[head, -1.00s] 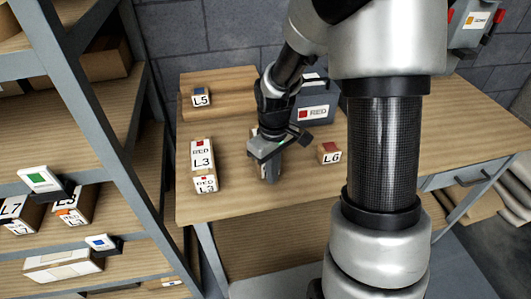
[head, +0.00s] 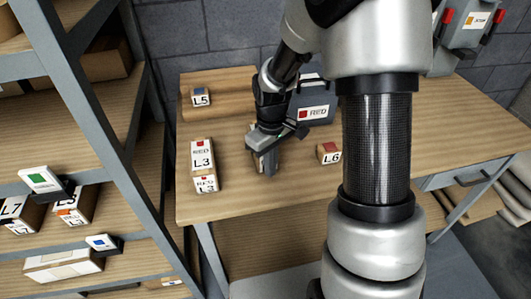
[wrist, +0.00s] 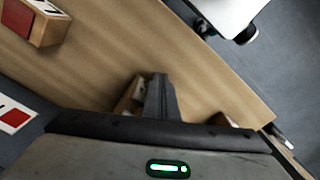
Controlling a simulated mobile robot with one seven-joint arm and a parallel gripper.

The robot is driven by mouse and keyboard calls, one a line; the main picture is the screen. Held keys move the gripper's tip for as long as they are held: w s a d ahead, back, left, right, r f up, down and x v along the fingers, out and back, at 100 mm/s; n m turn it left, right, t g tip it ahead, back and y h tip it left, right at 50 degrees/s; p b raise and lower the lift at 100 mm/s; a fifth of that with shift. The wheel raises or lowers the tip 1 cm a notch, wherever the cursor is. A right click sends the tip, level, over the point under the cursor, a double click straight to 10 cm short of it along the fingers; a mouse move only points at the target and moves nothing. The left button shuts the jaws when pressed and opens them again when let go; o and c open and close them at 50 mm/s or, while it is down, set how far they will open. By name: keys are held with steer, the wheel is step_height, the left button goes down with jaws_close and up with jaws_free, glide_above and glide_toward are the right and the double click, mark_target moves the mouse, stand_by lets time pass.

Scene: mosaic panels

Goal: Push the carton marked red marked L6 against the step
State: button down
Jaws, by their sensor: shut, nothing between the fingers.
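The carton marked L6 (head: 328,153), small and brown with a red patch on top, stands on the workbench right of my gripper. A carton with a red patch, likely the same one, shows at the upper left of the wrist view (wrist: 36,22). My gripper (head: 267,168) is shut, low over the bench, and apart from L6. A brown carton (wrist: 130,95) is beside the fingers in the wrist view, mostly hidden behind them; its label cannot be read. The raised wooden step (head: 232,82) is at the bench's back left.
Carton L3 (head: 203,165) stands left of my gripper near the front edge. Carton L5 (head: 200,98) sits on the step. A grey bin (head: 300,108) labelled RED stands behind L6. A shelf rack (head: 75,120) is on the left. The bench right of L6 looks clear.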

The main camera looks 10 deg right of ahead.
steer(key=shift+w, duration=0.65)
steer(key=shift+w, duration=0.35)
steer(key=shift+w+p, duration=0.3)
steer(key=shift+w, duration=1.45)
steer(key=shift+w, duration=0.3)
steer(key=shift+w, duration=0.55)
steer(key=shift+w, duration=0.25)
steer(key=shift+w+p, duration=0.3)
steer(key=shift+w, duration=0.65)
steer(key=shift+w, duration=0.2)
steer(key=shift+w, duration=0.55)
